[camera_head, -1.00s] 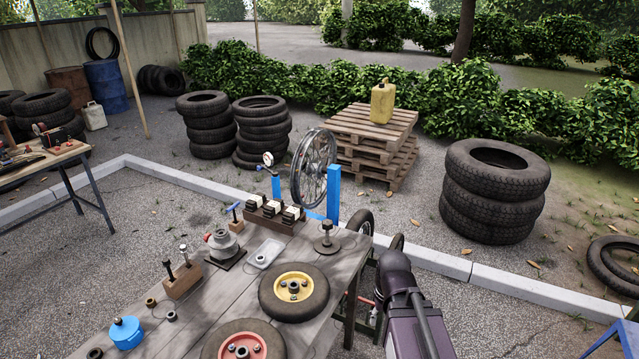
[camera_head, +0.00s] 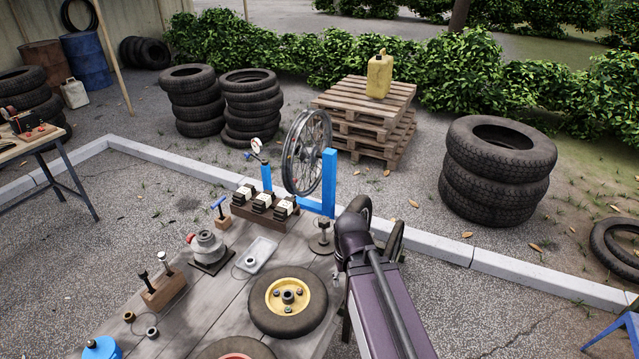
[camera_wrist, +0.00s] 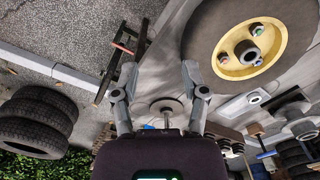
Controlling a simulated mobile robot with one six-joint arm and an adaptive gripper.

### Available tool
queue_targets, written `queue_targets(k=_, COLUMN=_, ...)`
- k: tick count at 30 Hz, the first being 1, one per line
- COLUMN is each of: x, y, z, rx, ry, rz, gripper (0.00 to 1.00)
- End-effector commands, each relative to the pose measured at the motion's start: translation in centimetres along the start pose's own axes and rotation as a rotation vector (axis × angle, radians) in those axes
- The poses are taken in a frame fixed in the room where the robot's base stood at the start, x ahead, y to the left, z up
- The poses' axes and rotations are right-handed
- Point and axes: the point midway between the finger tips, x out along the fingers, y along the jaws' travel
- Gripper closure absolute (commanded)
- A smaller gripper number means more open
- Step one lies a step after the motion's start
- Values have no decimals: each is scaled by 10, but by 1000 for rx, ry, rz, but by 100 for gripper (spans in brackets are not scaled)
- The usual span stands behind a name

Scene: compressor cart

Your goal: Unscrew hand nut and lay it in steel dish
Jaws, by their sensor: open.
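A round-based stand (camera_head: 321,246) with an upright post and a dark knob-like top (camera_head: 323,224) is at the table's far right corner; the top looks like the hand nut, but is too small to be sure. The stand's disc (camera_wrist: 166,106) also shows in the wrist view, with its post between and beyond my fingers. My gripper (camera_wrist: 158,72) is open and empty, its fingers on either side of that line of sight.
A yellow-hubbed wheel (camera_head: 262,315) lies in front of the stand. A block with dark pieces (camera_head: 285,220), a grey round device (camera_head: 207,246) and a wooden block with bolts (camera_head: 165,291) stand left. A blue truing stand (camera_head: 329,180) with a spoked rim rises behind.

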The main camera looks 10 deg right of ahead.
Motion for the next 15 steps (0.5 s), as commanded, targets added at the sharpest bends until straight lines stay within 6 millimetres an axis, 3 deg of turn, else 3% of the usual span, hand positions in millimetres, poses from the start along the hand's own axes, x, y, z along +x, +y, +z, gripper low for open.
queue_targets(k=10, x=0, y=0, z=0, rx=0, ry=0, rz=0, gripper=43)
queue_targets(k=11, x=0, y=0, z=0, rx=0, ry=0, rz=0, gripper=40)
queue_targets(k=15, x=-1, y=0, z=-3, rx=3, ry=0, rz=0, gripper=0)
